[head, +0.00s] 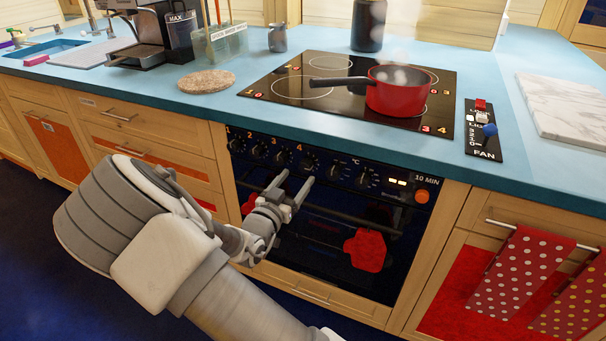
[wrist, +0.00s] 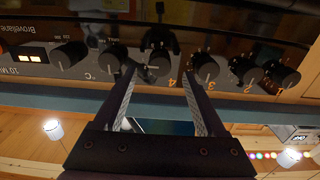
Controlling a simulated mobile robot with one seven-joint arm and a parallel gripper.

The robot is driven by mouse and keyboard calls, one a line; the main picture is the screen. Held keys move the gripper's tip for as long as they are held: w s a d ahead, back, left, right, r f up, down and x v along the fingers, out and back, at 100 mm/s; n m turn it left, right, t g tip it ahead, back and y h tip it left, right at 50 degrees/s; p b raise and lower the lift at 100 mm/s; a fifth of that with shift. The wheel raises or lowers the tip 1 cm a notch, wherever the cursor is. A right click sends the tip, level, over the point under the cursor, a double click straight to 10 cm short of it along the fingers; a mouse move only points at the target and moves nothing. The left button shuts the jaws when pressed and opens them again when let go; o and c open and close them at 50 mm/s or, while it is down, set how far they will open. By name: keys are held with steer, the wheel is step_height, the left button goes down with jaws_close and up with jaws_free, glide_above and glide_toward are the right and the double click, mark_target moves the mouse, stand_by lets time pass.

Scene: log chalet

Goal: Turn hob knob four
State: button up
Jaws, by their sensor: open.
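Hob knob four (head: 308,162) is a black round knob on the black oven front, beside the orange "4". It also shows in the wrist view (wrist: 159,62), which is upside down. My gripper (head: 296,178) is open and empty, its fingers pointing at the knob row. In the wrist view its fingertips (wrist: 157,69) lie on either side of knob four, which appears in the gap just beyond them. I cannot tell whether they touch it. Knob three (wrist: 205,67) is just outside one finger, and an oven knob (wrist: 112,58) is just outside the other.
A red pan (head: 393,97) steams on the black hob (head: 290,83) above. A red mitt (head: 368,250) hangs on the oven rail below the knobs, right of my gripper. An orange button (head: 422,196) sits at the panel's right. The blue worktop (head: 200,115) overhangs the knobs.

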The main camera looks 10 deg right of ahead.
mark_target(304, 169)
steer(key=b+x, duration=0.1)
steer(key=x, duration=0.4)
jaws_close()
stand_by(0.3)
